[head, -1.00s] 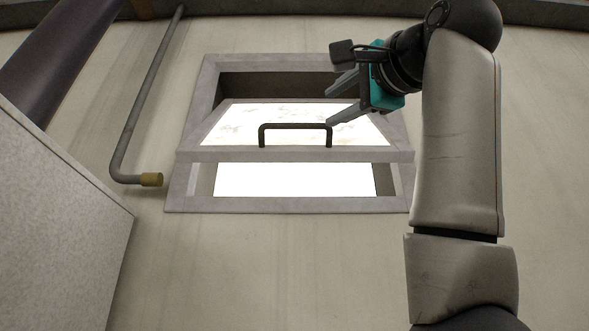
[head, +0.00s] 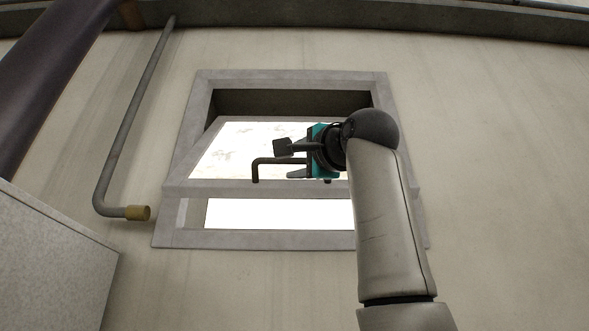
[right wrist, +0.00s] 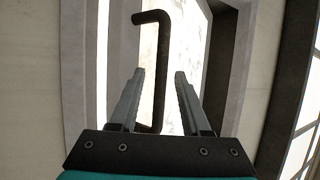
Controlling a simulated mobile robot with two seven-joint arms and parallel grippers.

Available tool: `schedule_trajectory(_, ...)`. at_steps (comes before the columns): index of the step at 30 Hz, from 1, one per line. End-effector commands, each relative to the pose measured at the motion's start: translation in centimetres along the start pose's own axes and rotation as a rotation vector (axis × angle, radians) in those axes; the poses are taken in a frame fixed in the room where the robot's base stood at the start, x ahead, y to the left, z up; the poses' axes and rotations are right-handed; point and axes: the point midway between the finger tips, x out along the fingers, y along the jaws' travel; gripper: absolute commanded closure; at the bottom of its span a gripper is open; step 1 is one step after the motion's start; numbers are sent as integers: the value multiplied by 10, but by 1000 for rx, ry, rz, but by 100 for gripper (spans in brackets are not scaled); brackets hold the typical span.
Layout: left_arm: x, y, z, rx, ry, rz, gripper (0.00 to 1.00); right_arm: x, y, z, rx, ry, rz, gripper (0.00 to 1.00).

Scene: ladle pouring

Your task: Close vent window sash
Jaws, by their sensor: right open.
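The vent window sash (head: 225,188) is tilted open, its lower rail standing out from the window frame (head: 250,240) with a bright gap below. A dark bar handle (head: 256,171) is fixed on the sash; its right part is hidden behind my right gripper (head: 297,161). My right gripper is open at the handle. In the right wrist view the handle (right wrist: 160,55) runs between the two fingers (right wrist: 160,75), with a gap visible on each side; whether the fingers reach past it is hard to tell. My left gripper is out of view.
A grey pipe (head: 128,125) with a yellow-brown end (head: 138,213) runs down the wall left of the window. A pale speckled box-like surface (head: 50,265) fills the lower left. The wall right of the window is bare.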

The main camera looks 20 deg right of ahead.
Motion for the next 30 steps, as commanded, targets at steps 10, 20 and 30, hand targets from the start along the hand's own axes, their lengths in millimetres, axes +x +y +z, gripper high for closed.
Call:
schedule_trajectory(10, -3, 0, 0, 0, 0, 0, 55, 6, 1, 0, 0, -1, 2, 53)
schedule_trajectory(20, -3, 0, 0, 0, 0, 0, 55, 6, 1, 0, 0, 0, 1, 83)
schedule_trajectory(30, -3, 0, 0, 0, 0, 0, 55, 6, 1, 0, 0, 0, 2, 100)
